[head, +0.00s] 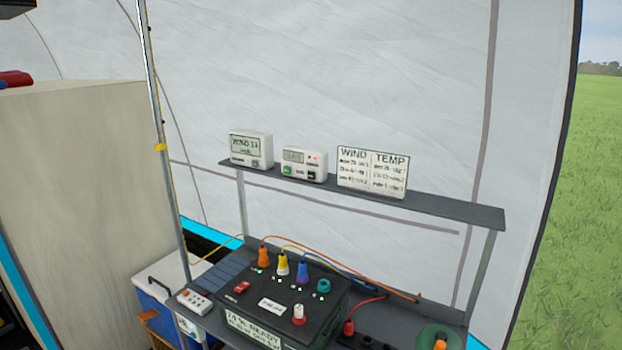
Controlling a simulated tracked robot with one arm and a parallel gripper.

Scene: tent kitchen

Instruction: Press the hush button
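A white box-shaped unit (304,164) stands on the upper grey shelf, in the middle of the head view. Its front has a small display, red marks at the right, a green button (288,170) at lower left and a dark button (310,175) at lower right. The button lettering is too small to read, so I cannot tell which one is hush. A second white unit (251,149) with a larger display and a small grey button stands to its left. My gripper is not in view.
A white WIND/TEMP card (372,172) stands right of the units. Below the shelf (450,207) sits a black power box (262,303) with coloured plugs and cables. A thin pole (161,147) rises left of the shelf. A pale cabinet (75,180) and blue cooler (160,290) stand left.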

